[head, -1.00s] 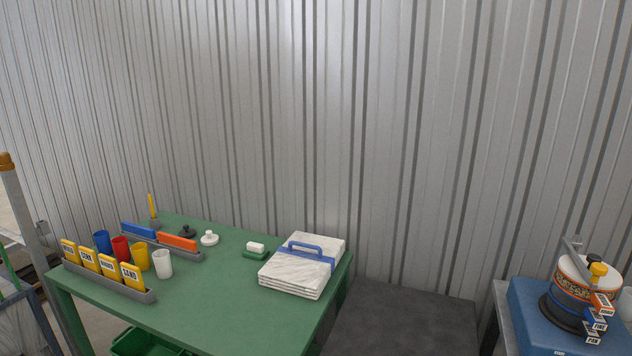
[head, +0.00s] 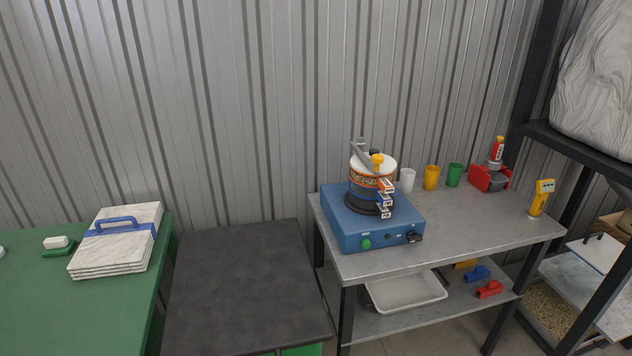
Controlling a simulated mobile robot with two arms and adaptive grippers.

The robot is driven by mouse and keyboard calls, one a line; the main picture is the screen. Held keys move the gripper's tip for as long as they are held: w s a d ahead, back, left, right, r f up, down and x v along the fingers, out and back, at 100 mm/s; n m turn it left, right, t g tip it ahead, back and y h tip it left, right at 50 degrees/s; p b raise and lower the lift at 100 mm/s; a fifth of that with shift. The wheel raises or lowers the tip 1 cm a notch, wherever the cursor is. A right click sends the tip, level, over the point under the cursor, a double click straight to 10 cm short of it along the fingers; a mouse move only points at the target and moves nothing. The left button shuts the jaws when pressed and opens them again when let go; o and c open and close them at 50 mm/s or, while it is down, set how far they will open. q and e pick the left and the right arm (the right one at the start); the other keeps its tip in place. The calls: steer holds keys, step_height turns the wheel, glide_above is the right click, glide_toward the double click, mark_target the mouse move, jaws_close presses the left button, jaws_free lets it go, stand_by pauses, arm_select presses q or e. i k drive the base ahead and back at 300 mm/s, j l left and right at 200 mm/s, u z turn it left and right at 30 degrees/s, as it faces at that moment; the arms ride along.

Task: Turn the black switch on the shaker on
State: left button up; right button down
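The shaker (head: 338,222) is a blue box on the grey metal table, right of the picture's middle. A stack of round sieves (head: 372,183) with a white top and orange and black bands stands on it under a grey clamp arm with a yellow knob. On its front panel are a green button (head: 366,244) at the left and a black switch (head: 415,238) at the right corner. The switch is too small to tell its setting. Neither of my grippers shows in the head view.
The metal table (head: 470,232) also holds white, yellow and green cups, a red device (head: 490,178) and a yellow handheld meter (head: 541,198). A white tray (head: 407,291) lies on its lower shelf. A dark table (head: 240,285) and a green table (head: 100,310) stand to the left.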

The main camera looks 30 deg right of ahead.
mark_target(412, 236)
steer(key=z, duration=1.35)
